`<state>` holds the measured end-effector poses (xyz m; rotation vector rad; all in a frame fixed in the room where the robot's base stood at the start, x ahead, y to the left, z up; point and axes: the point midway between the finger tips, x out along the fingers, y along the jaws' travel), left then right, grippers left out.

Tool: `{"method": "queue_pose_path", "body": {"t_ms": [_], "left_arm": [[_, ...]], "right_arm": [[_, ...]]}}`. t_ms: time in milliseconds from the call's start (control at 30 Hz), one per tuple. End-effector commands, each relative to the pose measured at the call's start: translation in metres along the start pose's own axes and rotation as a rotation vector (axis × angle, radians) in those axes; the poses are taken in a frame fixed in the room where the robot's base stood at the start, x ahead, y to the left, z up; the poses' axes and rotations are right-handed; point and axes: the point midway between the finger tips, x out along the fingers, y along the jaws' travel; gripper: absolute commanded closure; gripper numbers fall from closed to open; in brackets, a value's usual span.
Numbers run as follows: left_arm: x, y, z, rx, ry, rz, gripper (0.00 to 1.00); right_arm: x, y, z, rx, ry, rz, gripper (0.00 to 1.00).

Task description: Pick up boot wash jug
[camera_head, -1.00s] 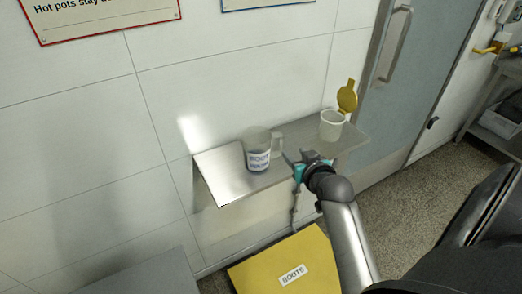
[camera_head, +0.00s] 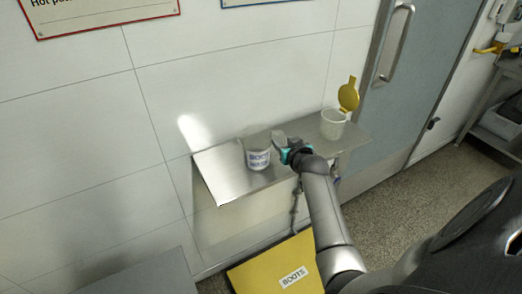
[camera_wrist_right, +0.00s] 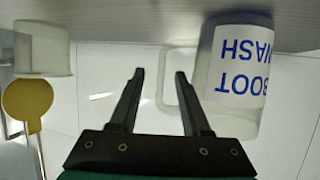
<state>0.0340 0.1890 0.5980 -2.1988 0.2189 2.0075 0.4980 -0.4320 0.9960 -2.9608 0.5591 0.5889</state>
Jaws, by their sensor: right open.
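The boot wash jug (camera_head: 258,160) is a clear jug with a white "BOOT WASH" label. It stands on the metal wall shelf (camera_head: 222,172). In the right wrist view the jug (camera_wrist_right: 237,85) appears upside down at the right, its handle pointing toward the fingers. My right gripper (camera_head: 279,142) is at the jug's handle side in the head view. In the wrist view the right gripper (camera_wrist_right: 160,74) is open, with the handle's outer edge showing between the fingertips and one finger overlapping the handle. I cannot tell whether they touch. My left gripper is not in view.
A yellow box (camera_head: 262,268) labelled "BOOTS" is below the shelf. A grey door (camera_head: 410,90) is to the right.

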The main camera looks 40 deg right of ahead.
Motion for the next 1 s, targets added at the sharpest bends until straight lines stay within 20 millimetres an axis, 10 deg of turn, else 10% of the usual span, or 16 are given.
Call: {"method": "queue_pose_path", "body": {"t_ms": [400,833,1000], "left_arm": [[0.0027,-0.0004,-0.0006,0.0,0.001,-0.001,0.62],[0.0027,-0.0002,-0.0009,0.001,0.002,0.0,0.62],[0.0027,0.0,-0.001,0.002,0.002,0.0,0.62]], "right_arm": [[0.011,0.0,0.0002,0.001,-0.001,0.0,0.53],[0.0107,0.0,0.0003,0.001,-0.001,0.0,1.0],[0.0107,0.0,0.0003,0.001,-0.001,0.0,1.0]]}}
